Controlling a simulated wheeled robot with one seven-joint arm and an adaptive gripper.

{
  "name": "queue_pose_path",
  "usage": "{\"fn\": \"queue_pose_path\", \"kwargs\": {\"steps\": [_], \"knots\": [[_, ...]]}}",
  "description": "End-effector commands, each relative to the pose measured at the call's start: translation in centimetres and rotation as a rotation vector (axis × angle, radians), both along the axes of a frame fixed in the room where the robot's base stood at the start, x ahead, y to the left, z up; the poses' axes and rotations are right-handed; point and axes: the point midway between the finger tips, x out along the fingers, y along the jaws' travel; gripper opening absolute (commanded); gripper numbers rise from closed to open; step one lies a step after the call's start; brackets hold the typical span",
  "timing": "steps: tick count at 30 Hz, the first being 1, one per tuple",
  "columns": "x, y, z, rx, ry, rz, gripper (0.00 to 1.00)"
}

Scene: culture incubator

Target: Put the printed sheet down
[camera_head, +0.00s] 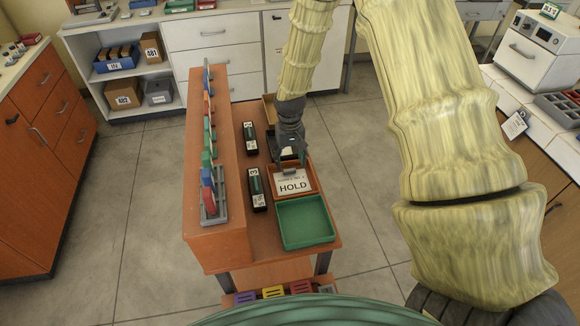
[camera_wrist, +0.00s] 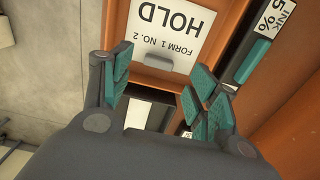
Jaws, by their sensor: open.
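The printed sheet (camera_head: 294,183) is white with "HOLD" on it and lies in an orange tray (camera_head: 311,171) on the cart. In the wrist view the sheet (camera_wrist: 165,28) reads "HOLD" and "FORM 1 NO. 2" upside down, with a small grey tab (camera_wrist: 152,62) at its near edge. My gripper (camera_head: 292,163) is over the near part of the tray row, beside the sheet's far edge. In the wrist view my gripper (camera_wrist: 155,85) has its teal-padded fingers spread apart, with nothing held between them. The sheet's tab lies just beyond the fingertips.
A green empty tray (camera_head: 305,222) stands in front of the orange tray. Black ink holders (camera_head: 257,190) lie to the left. A raised wooden ledge (camera_head: 196,235) with a rack of coloured items runs along the cart's left side. Another tray beyond is partly hidden by my gripper.

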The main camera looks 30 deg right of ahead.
Motion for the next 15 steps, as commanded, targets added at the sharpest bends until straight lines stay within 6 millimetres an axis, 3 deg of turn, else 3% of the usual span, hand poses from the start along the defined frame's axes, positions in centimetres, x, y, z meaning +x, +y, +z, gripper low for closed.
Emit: {"fn": "queue_pose_path", "kwargs": {"steps": [15], "knots": [[0.1,0.0,5.9,0.0,-0.001,0.0,0.6]]}}
